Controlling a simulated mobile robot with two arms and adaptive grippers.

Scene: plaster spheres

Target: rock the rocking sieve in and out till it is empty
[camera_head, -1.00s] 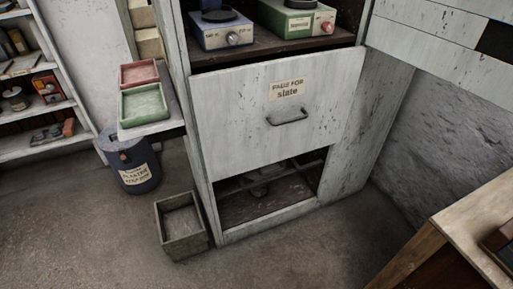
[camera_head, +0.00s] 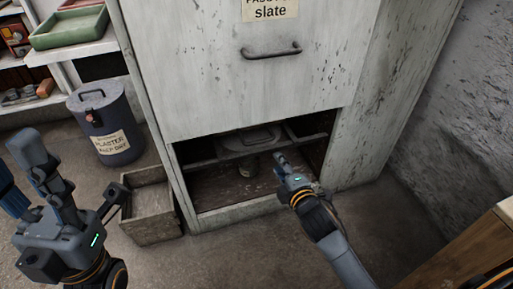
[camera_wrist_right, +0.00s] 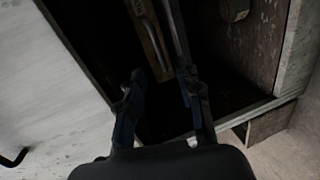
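The rocking sieve (camera_head: 245,139), greyish with a bar handle, sits inside the low opening of the cabinet, partly hidden by shadow and the front panel. Its wooden edge and metal handle (camera_wrist_right: 149,36) seem to show in the right wrist view. A thin bar (camera_head: 312,141) crosses in front of it. My right gripper (camera_head: 280,157) is at the opening, just in front of that bar. In the right wrist view its fingers (camera_wrist_right: 162,92) are apart, with nothing clearly held. What the sieve holds is hidden. My left gripper (camera_head: 75,170) is open and empty, away from the cabinet.
The panel (camera_head: 220,85) with a handle (camera_head: 271,51) hangs above the opening. A table (camera_head: 480,250) is at right.

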